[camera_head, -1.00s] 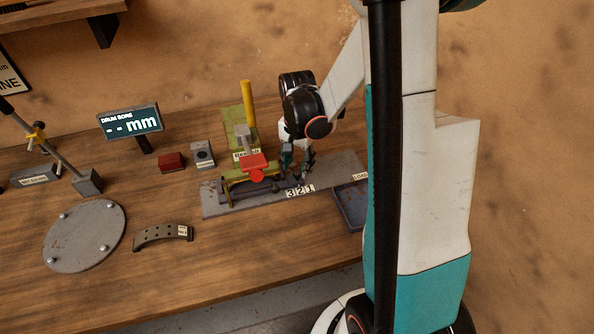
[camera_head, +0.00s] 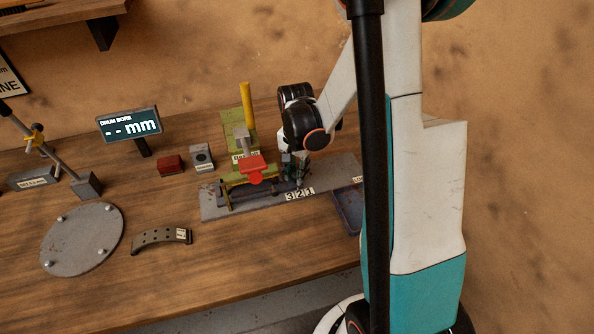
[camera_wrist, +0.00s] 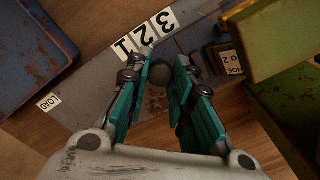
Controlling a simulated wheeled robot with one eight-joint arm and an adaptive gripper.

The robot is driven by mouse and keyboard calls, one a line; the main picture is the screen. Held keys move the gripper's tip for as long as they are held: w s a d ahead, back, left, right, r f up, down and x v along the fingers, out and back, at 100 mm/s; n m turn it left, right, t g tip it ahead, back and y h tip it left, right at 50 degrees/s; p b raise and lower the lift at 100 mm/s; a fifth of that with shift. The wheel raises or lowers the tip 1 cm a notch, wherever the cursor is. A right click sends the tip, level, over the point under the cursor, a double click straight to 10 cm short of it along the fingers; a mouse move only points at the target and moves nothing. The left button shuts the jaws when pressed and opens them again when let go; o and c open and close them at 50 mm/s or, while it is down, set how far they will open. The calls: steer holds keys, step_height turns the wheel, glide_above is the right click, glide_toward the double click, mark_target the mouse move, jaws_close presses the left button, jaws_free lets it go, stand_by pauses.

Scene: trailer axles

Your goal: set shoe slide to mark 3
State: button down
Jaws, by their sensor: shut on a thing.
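The grey slide plate (camera_head: 233,208) lies on the bench with number tiles 3, 2, 1 (camera_head: 300,194) along its front edge. The tiles also show in the wrist view (camera_wrist: 145,33). My gripper (camera_head: 301,181) is low over the plate, behind the tiles and right of the green press. In the wrist view, my teal fingers (camera_wrist: 159,75) are shut on a dark round knob (camera_wrist: 157,77), near tiles 1 and 2. A dark block with a partly readable label (camera_wrist: 230,61) sits beside the right finger. How the knob joins the slide is hidden.
A green press with a red part (camera_head: 252,165) and yellow handle (camera_head: 249,105) stands close left of my gripper. A blue tray (camera_head: 349,212) is at right, partly hidden by my arm. A curved shoe (camera_head: 160,239) and round plate (camera_head: 82,239) lie left.

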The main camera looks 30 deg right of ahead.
steer(key=a, duration=0.1)
steer(key=w+a, duration=0.1)
steer(key=a, duration=0.1)
steer(key=shift+s, duration=0.1)
steer(key=c, duration=1.8)
jaws_free()
steer(key=shift+c, duration=0.2)
steer(key=o, duration=0.5)
steer(key=shift+a, duration=0.15)
step_height(320, 180, up, 12)
steer(key=shift+r, duration=0.1)
